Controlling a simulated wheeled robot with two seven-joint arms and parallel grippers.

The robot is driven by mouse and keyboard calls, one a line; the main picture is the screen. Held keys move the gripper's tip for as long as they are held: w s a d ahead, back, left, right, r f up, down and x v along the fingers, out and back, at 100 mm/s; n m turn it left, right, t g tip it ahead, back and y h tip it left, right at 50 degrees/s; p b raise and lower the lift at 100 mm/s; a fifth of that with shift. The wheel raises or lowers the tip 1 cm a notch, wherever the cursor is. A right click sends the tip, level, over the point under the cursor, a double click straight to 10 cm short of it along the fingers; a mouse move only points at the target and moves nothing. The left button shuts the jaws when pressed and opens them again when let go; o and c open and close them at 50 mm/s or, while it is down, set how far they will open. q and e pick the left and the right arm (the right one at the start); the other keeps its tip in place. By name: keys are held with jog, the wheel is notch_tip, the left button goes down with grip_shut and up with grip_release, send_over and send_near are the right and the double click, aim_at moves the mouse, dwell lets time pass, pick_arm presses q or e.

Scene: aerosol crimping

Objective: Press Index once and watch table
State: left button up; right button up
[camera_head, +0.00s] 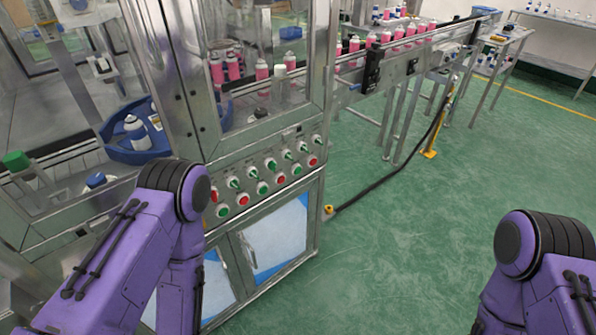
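The crimping machine's slanted control panel (243,188) faces me, with two rows of green and red buttons and switches. Labels are too small to read, so I cannot tell which button is Index. A blue rotary table (125,154) shows behind the machine's frame at the left, with white-and-blue cans (137,132) in it. My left arm rises in front of the panel's left end and hides part of it. My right arm is at the lower right, over the floor. Neither gripper shows; both are out of the picture.
Pink cans (262,70) stand inside the machine, and more stand on the conveyor (420,42) running to the upper right. A black cable (385,180) lies on the green floor (400,250). The floor right of the cabinet (270,240) is mostly clear.

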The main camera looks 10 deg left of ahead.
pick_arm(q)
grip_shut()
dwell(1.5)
